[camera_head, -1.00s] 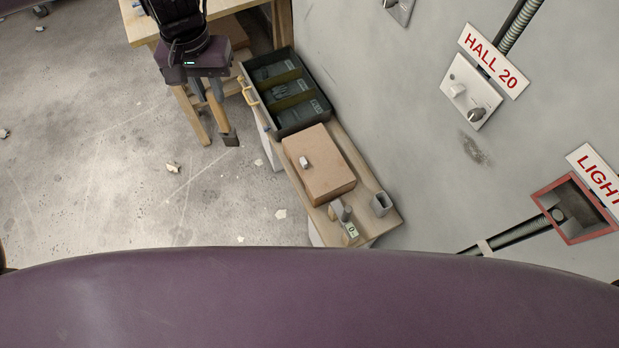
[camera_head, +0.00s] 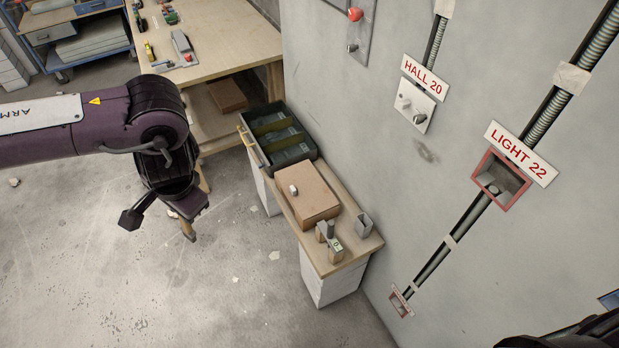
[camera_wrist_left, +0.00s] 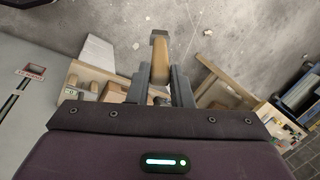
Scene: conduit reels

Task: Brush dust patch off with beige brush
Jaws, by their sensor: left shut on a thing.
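The dust patch (camera_head: 427,151) is a dark grey smudge on the pale wall, just below the HALL 20 switch plate. My left gripper (camera_head: 188,217) hangs over the floor, left of the narrow bench and well away from the patch. It is shut on the beige brush (camera_head: 188,231), which is mostly hidden in the head view. In the left wrist view the brush (camera_wrist_left: 160,62) stands out between the two fingers (camera_wrist_left: 160,88), with its dark grey end away from me. My right gripper is not in view.
The narrow bench (camera_head: 342,259) along the wall holds a divided tray (camera_head: 312,152), a cardboard box (camera_head: 310,198) and a small grey cup (camera_head: 364,224). A wooden worktable (camera_head: 225,45) stands behind. The LIGHT 22 box (camera_head: 500,182) and conduit are on the wall, right of the patch.

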